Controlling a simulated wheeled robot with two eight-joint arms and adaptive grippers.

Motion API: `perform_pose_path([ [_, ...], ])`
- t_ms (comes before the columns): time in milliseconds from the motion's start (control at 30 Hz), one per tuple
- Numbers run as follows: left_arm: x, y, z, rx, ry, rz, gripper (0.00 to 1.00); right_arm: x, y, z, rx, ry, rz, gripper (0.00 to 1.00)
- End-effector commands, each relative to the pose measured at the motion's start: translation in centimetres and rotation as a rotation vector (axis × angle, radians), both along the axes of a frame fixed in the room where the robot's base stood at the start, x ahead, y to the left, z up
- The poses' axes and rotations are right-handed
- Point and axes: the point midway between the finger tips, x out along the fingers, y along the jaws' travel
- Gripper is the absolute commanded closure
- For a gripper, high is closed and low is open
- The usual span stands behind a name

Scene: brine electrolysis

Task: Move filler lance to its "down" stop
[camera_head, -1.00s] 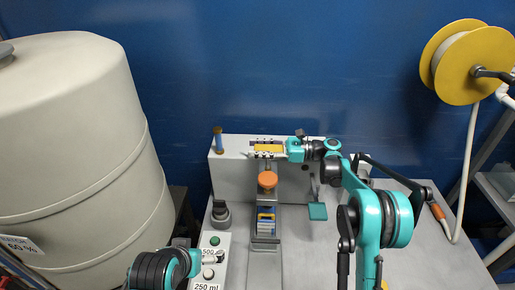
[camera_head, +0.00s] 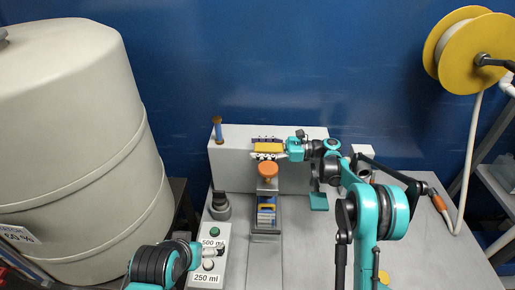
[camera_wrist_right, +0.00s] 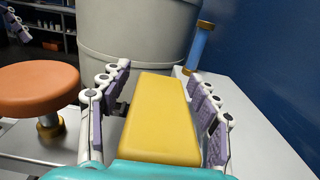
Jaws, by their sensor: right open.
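A yellow block (camera_head: 268,147) lies at the front of the white housing, above an orange round cap (camera_head: 267,169); I take it to be the filler lance's grip, as no label shows. My right gripper (camera_head: 268,149) is open, its fingers along both sides of the block. The right wrist view shows the yellow block (camera_wrist_right: 160,120) between the open fingers (camera_wrist_right: 160,105), with gaps on both sides. Whether the palm touches the block is hidden. The orange cap (camera_wrist_right: 38,88) is at the left there. My left gripper (camera_head: 212,252) is by the button panel, its jaws unclear.
The white housing (camera_head: 232,165) carries a blue post (camera_head: 217,129) at its left end. The button panel (camera_head: 207,265) has 500 ml and 250 ml labels. A green flap (camera_head: 318,201) hangs right of the cap. A large tank (camera_head: 70,130) stands left. Bench at right is mostly clear.

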Motion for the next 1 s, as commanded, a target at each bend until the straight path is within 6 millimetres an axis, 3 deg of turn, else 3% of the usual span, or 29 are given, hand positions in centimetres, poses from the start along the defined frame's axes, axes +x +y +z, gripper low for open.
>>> perform_pose_path([
  [533,0.0,0.0,0.0,0.0,0.0,0.0,0.0,0.1,-10.2,0.0,-0.001,0.0,-0.002,0.38],
  [700,0.0,0.0,0.0,0.0,0.0,0.0,0.0,0.0,-11.6,0.0,-0.001,0.0,-0.001,0.38],
  [1000,0.0,0.0,0.0,0.0,0.0,0.0,0.0,0.0,-11.8,0.0,-0.001,0.0,0.0,0.38],
])
